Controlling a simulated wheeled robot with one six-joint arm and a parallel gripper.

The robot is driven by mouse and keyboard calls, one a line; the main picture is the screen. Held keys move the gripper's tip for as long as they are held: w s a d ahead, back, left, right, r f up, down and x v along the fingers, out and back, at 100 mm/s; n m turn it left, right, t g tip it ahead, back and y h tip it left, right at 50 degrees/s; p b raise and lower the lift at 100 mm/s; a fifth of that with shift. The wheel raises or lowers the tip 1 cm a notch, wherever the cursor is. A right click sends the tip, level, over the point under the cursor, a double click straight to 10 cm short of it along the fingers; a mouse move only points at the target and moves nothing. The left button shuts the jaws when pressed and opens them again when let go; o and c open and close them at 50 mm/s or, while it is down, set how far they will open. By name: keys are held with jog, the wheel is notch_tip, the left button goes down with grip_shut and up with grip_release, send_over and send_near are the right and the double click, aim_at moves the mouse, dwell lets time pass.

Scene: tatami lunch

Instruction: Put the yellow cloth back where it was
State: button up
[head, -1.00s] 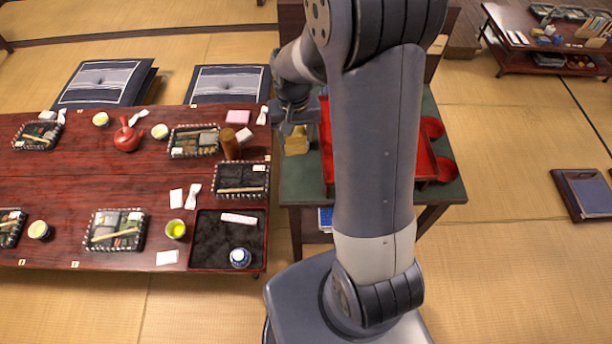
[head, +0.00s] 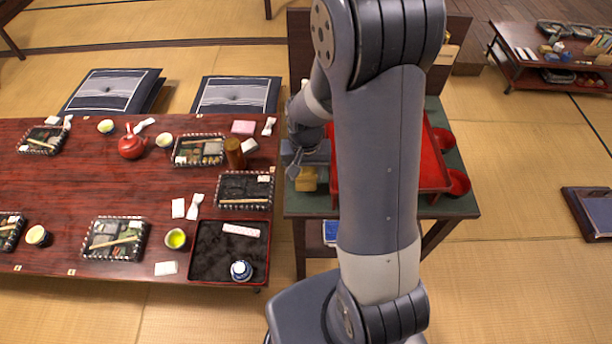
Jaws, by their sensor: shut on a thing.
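The yellow cloth (head: 308,181) is a small yellow bundle at the front left part of the green-topped stand (head: 310,204). My gripper (head: 296,171) is over the stand's left side and shut on the cloth. The fingertips are small and partly hidden. I cannot tell whether the cloth touches the green top or hangs just above it.
A red tray (head: 428,172) lies on the stand, partly behind my arm, with red bowls (head: 457,182) at its right. The low dark red table (head: 120,185) at left holds lunch boxes, cups, a red teapot (head: 131,146) and a black tray (head: 207,262).

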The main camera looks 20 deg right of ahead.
aim_at(306, 171)
jog(key=shift+f, duration=1)
jog(key=shift+f, duration=0.1)
jog(key=shift+f, duration=0.2)
jog(key=o, duration=0.7)
jog(key=shift+r, duration=0.15)
jog(key=shift+c, duration=0.2)
notch_tip(306, 171, up, 12)
jog(key=shift+r, duration=0.15)
